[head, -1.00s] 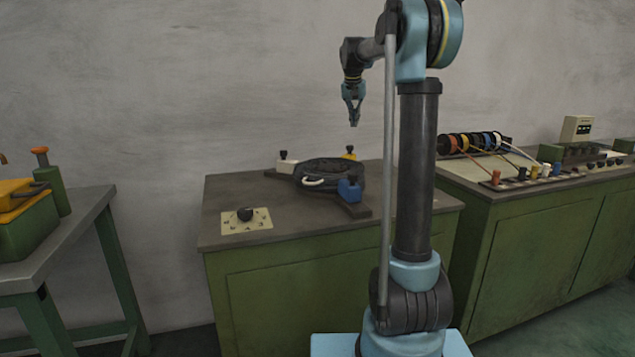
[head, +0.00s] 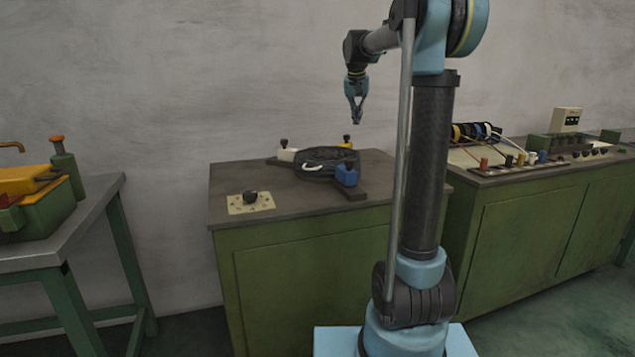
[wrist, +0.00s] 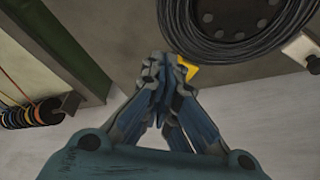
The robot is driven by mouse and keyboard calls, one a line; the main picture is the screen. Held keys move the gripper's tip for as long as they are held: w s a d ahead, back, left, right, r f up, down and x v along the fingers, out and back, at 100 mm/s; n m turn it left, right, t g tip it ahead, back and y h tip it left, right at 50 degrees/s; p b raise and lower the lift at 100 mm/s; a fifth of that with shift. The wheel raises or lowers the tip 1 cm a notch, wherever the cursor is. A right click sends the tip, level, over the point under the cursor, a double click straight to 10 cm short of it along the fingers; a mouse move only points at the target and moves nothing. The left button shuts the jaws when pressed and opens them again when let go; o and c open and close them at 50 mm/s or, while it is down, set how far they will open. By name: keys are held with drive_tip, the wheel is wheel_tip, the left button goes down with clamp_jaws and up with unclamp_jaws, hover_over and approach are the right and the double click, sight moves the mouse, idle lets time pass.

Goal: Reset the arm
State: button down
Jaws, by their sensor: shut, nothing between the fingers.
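My gripper (head: 356,119) hangs pointing down above the middle green bench (head: 230,181), well clear of its top. Its fingertips are together with nothing between them; the wrist view also shows the closed fingers (wrist: 163,68). Below it on the bench top is a black coil (head: 325,161) on a dark holder with a white, a yellow and a blue block (head: 347,174) around it. The coil also shows in the wrist view (wrist: 235,42). My gripper does not touch any of these.
A dial on a pale plate (head: 250,202) sits at the bench's front left. A metal table (head: 85,222) with a green and yellow box (head: 38,205) stands at left. A right bench holds cable spools (head: 478,132) and a panel. Air around my gripper is free.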

drive_tip(key=s+d+f+n, duration=0.1)
drive_tip(key=s+f, duration=0.3)
drive_tip(key=s, duration=0.4)
drive_tip(key=s+d+f, duration=0.1)
drive_tip(key=s+f, duration=0.2)
drive_tip(key=s, duration=0.6)
drive_tip(key=s+d+f+n, duration=0.1)
drive_tip(key=s+f, duration=0.3)
drive_tip(key=s, duration=0.4)
drive_tip(key=s+f+n+g+y, duration=0.1)
drive_tip(key=s+f, duration=1.8)
drive_tip(key=s, duration=0.2)
drive_tip(key=shift+s+d+f+n, duration=0.25)
drive_tip(key=shift+d+n, duration=0.05)
drive_tip(key=shift+d, duration=0.15)
drive_tip(key=shift+w+f, duration=0.2)
drive_tip(key=shift+w, duration=0.3)
